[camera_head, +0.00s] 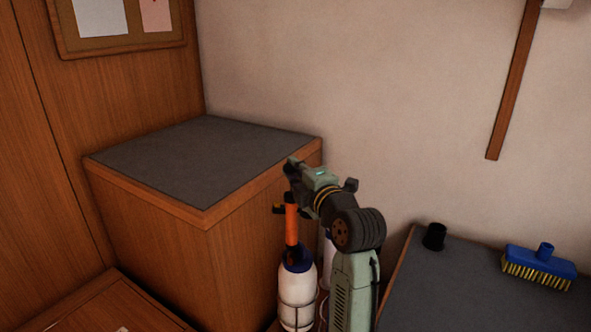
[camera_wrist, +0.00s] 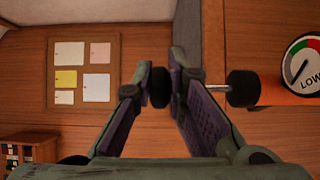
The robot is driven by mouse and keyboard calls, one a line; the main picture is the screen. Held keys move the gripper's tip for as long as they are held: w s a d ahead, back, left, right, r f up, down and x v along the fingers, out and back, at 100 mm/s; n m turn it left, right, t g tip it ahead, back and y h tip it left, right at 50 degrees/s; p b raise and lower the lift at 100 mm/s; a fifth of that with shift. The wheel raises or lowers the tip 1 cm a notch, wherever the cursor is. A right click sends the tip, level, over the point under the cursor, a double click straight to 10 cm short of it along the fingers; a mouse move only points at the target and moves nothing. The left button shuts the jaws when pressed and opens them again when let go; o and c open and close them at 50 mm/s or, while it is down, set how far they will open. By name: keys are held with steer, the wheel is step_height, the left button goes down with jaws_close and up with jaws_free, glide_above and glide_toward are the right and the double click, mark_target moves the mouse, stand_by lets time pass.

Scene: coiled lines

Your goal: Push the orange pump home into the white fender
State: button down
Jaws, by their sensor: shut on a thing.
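The orange pump (camera_head: 291,225) stands upright in the head view, its lower end at the blue top of the white fender (camera_head: 297,287). In the wrist view the orange pump body (camera_wrist: 285,98) lies at the right, with a black cap and a thin metal rod. My gripper (camera_wrist: 160,72) is shut on the pump's black handle (camera_wrist: 159,88) at the end of that rod. In the head view my gripper (camera_head: 284,200) is at the pump's top, above the fender. How deep the pump sits in the fender is hidden.
A round gauge (camera_wrist: 304,62) reading towards LOW shows beside the pump. A wooden block with a grey top (camera_head: 205,165) stands close on the left. At right a grey surface (camera_head: 440,295) bears a black cup (camera_head: 434,237) and a blue brush (camera_head: 540,262). Another white fender is partly hidden behind my arm.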

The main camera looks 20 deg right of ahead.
steer(key=shift+f+b, duration=1.4)
steer(key=shift+b, duration=0.15)
stand_by(0.5)
steer(key=c, duration=1.5)
jaws_free()
steer(key=shift+c, duration=0.2)
steer(key=s, duration=1.2)
steer(key=shift+d, duration=0.4)
